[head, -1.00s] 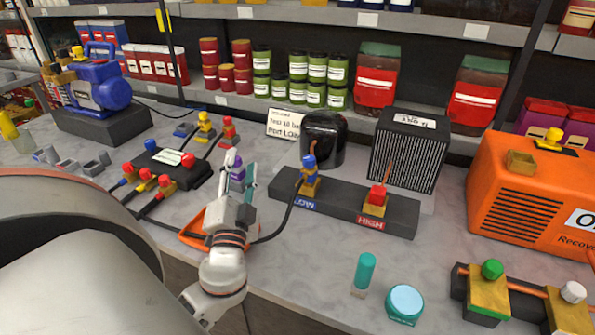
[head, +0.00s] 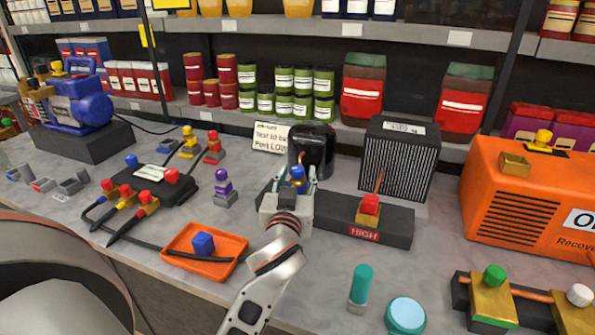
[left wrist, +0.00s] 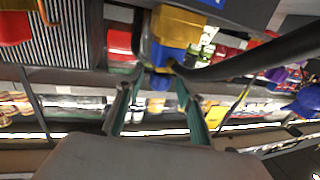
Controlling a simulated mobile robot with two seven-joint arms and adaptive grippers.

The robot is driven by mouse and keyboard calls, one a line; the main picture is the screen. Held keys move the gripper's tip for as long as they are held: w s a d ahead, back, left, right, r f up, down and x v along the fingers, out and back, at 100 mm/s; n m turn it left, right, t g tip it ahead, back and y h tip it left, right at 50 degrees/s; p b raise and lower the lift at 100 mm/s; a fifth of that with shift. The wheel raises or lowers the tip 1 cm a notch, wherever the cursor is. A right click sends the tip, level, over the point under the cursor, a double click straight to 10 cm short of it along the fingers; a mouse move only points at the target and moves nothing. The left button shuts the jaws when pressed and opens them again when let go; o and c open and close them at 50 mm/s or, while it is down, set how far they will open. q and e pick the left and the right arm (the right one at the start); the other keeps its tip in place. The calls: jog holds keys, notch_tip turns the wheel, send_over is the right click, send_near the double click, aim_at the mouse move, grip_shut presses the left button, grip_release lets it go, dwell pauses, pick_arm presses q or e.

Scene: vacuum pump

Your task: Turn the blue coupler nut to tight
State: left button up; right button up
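The blue coupler nut (head: 297,173) sits on the brass fitting at the left end of the dark port block (head: 335,226). My left gripper (head: 295,182) is at this fitting, with one finger on each side of the blue nut. In the left wrist view the blue nut (left wrist: 159,81) shows between the fingertips, next to the brass body (left wrist: 178,27). The fingers look spread, with small gaps beside the nut. A black hose (left wrist: 250,58) reaches the fitting from the right in that view. My right gripper is not in view.
A red-capped HIGH fitting (head: 369,206) stands right of the nut. A purple-topped fitting (head: 223,186) stands near. A teal bottle (head: 361,285) and a round teal tin (head: 405,315) stand in front.

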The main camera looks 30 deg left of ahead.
pick_arm(q)
jog(key=shift+x, duration=1)
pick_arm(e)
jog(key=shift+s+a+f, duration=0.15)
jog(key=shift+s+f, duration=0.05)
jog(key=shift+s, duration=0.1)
pick_arm(q)
jog(key=shift+c, duration=0.5)
